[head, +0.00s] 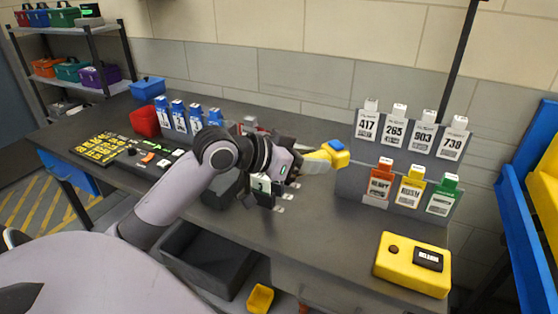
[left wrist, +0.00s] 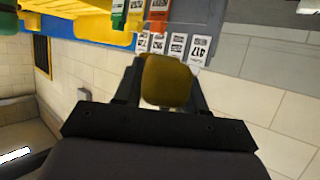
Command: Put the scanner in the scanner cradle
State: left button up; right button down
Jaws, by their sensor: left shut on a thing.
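My left gripper (head: 312,162) reaches in over the middle of the bench and is shut on the yellow scanner (head: 328,154), which has a blue patch on its head. The scanner is held above the bench, its head pointing right toward the tag racks. In the left wrist view its rounded yellow end (left wrist: 167,82) sits between the two fingers. I cannot make out the scanner cradle for certain; a dark grey object (head: 222,190) is partly hidden under my left arm. My right gripper is not in view.
Tag racks with numbered white tags (head: 411,135) and coloured tags (head: 411,190) stand right of the scanner. A yellow button box (head: 412,264) is at the front right. Blue tags (head: 187,116), a red bin (head: 144,122) and a control panel (head: 148,152) are left.

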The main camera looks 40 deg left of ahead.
aim_at(226, 177)
jog(key=j, duration=1.3)
